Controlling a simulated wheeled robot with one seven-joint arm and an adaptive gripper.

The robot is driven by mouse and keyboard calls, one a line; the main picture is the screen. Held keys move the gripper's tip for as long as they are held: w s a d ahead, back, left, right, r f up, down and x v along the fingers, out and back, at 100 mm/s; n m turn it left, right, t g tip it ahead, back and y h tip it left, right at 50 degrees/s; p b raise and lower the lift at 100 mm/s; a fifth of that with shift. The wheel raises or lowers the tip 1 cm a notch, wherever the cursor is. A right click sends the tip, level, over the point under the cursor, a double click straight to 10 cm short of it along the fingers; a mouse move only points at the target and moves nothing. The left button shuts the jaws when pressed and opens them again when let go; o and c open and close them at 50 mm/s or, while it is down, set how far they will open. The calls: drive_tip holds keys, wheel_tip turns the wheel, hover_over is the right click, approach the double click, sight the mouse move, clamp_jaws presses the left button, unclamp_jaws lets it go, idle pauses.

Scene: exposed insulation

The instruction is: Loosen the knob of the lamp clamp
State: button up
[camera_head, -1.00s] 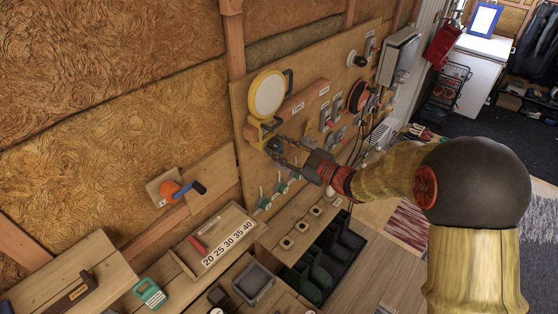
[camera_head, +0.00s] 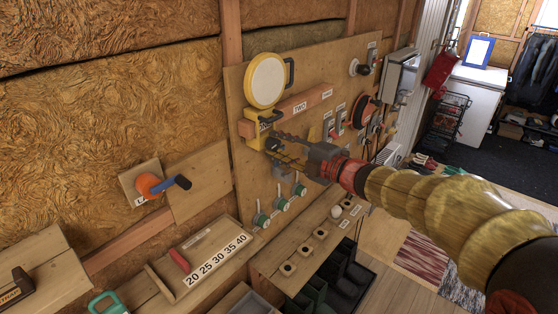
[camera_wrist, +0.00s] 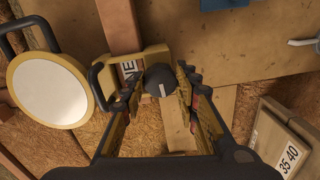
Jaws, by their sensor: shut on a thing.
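The lamp (camera_head: 265,80) is a round white disc with a yellow rim, on a yellow clamp (camera_head: 252,129) around a wooden rail. The disc also shows at the left in the wrist view (camera_wrist: 48,92). The clamp's knob (camera_wrist: 159,78) is dark and round, with a pale line on its face, and shows in the middle of the wrist view. My gripper (camera_head: 274,145) is at the clamp, with one finger on each side of the knob, shut on it. In the wrist view the gripper's tips (camera_wrist: 155,84) flank the knob. In the head view its fingers partly hide the knob.
The wooden rail (camera_head: 306,102) carries labels and runs right along the board. Small green-based fixtures (camera_head: 281,202) sit below the clamp. An orange and blue handle (camera_head: 160,186) is on the wall at left. A numbered tray (camera_head: 205,262) lies below it.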

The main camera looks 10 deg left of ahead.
drive_tip(key=n+b, duration=0.2)
drive_tip(key=b, duration=0.1)
drive_tip(key=n+b, duration=0.2)
drive_tip(key=b, duration=0.1)
drive_tip(key=shift+f, duration=0.3)
drive_tip(key=n+b, duration=0.5)
drive_tip(key=b, duration=0.2)
drive_tip(key=shift+s+n+t, duration=0.1)
drive_tip(key=shift+n+t, duration=0.2)
drive_tip(key=n+b, duration=0.3)
drive_tip(key=shift+n, duration=0.3)
drive_tip(key=shift+r+n+b, duration=0.1)
drive_tip(key=shift+n+b, duration=0.35)
drive_tip(key=shift+n, duration=1.35)
drive_tip(key=o, duration=0.9)
drive_tip(key=shift+o, duration=1.3)
drive_tip(key=shift+r, duration=0.15)
